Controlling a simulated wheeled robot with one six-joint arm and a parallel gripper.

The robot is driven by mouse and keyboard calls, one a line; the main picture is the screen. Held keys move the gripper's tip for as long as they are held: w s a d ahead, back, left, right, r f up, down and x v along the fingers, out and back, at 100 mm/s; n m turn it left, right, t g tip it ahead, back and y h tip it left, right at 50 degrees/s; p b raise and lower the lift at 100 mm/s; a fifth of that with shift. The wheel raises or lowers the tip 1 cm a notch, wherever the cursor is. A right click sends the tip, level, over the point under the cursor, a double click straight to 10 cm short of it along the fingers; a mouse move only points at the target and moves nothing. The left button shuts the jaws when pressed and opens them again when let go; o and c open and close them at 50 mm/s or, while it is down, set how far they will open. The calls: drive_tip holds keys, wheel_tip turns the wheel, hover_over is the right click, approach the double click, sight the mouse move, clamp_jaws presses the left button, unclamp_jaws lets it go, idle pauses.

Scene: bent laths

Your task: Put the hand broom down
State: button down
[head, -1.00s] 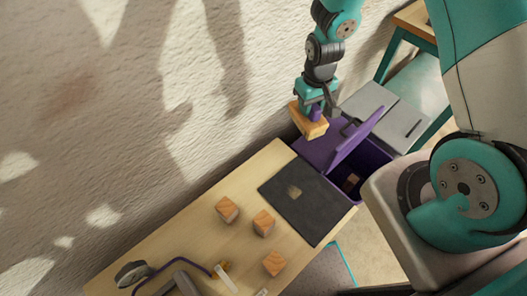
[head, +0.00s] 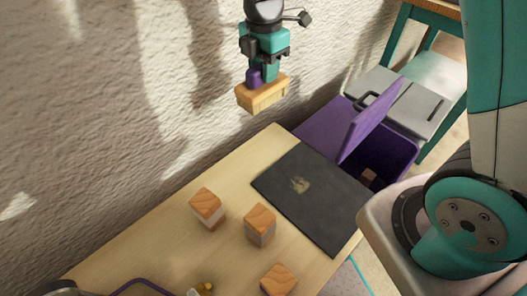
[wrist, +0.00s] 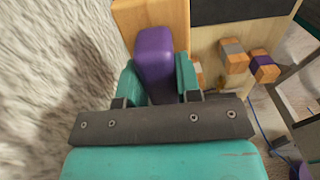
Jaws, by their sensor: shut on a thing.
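The hand broom (head: 262,96) has a pale wooden body and a purple grip. My gripper (head: 262,74) is shut on the purple grip and holds the broom up in the air, near the wall and by the far end of the table. In the wrist view the purple grip (wrist: 155,60) stands between the teal fingers (wrist: 158,82), with the wooden body (wrist: 180,14) beyond it. The broom's underside is hidden.
A dark mat (head: 325,205) with a small pale patch lies on the wooden table (head: 165,235). Several wooden blocks (head: 260,226) stand nearer. A purple bin (head: 398,155) with a raised lid stands beyond, holding a brown block. A rough wall (head: 90,110) runs along the left.

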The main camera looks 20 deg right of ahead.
sight(264, 95)
wheel_tip(264, 95, down, 19)
drive_tip(key=shift+f+b, duration=0.2)
drive_tip(key=shift+b, duration=0.55)
drive_tip(key=shift+f, duration=0.2)
drive_tip(key=c, duration=0.8)
unclamp_jaws()
wheel_tip(264, 95, up, 13)
drive_tip(key=shift+f+p, duration=0.2)
drive_tip(key=shift+p, duration=0.25)
drive_tip(key=s+a+r+m+y, duration=0.2)
drive_tip(key=s+r+m, duration=0.5)
drive_tip(key=s, duration=0.5)
drive_tip(key=s+a+r+m+y, duration=0.2)
drive_tip(key=s+r+m, duration=0.6)
drive_tip(key=s, duration=0.4)
drive_tip(key=shift+a+r, duration=0.35)
drive_tip(key=shift+r, duration=0.25)
